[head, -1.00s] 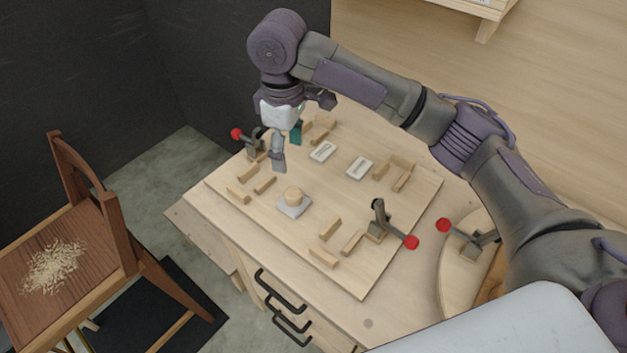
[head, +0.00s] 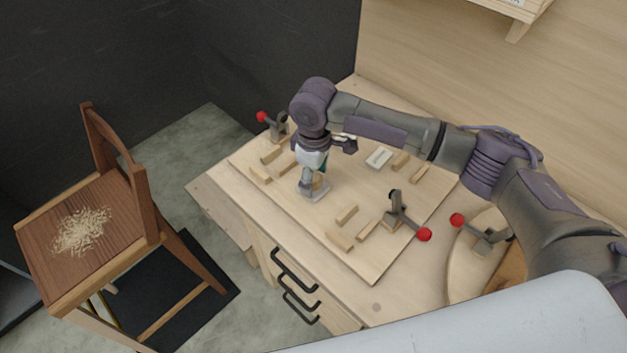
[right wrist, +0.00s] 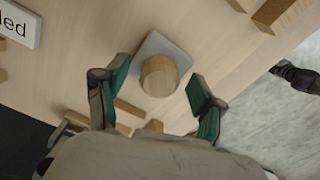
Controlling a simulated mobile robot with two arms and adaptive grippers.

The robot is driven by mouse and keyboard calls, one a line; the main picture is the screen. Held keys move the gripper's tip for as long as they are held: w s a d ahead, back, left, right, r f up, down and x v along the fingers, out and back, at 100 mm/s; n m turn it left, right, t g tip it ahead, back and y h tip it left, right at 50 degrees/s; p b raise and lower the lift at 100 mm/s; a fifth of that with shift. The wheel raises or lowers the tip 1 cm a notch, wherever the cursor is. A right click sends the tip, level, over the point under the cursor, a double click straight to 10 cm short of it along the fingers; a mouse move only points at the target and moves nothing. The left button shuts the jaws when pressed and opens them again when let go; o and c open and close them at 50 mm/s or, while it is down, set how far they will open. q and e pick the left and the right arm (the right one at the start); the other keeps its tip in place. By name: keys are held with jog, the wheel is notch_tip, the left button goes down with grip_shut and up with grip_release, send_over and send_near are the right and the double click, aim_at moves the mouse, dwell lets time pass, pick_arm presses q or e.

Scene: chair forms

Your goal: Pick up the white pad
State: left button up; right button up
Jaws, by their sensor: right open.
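The white pad (head: 315,196) is a pale square plate with a round wooden knob (right wrist: 159,76) on top. It lies on the wooden board, and in the right wrist view the pad (right wrist: 153,45) shows behind the knob. My right gripper (head: 315,181) is over the pad, pointing down, and partly hides the knob in the head view. In the right wrist view its green-lined fingers (right wrist: 160,84) are open, one on each side of the knob, with nothing held. I cannot tell how far above the pad the fingertips are. My left gripper is not in view.
The board (head: 376,264) carries several small wooden blocks and a white labelled plate (head: 378,158). Red-tipped clamps stand at its left (head: 278,127) and right (head: 402,214). A brown chair (head: 95,230) with shavings on its seat stands at left.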

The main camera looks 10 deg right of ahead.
jog(key=shift+f, duration=0.45)
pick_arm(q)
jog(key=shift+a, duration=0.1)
pick_arm(e)
jog(key=shift+c, duration=0.4)
jog(key=shift+c, duration=1.2)
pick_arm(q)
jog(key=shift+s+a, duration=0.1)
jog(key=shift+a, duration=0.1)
pick_arm(e)
jog(key=c, duration=0.9)
jog(key=shift+r, duration=0.15)
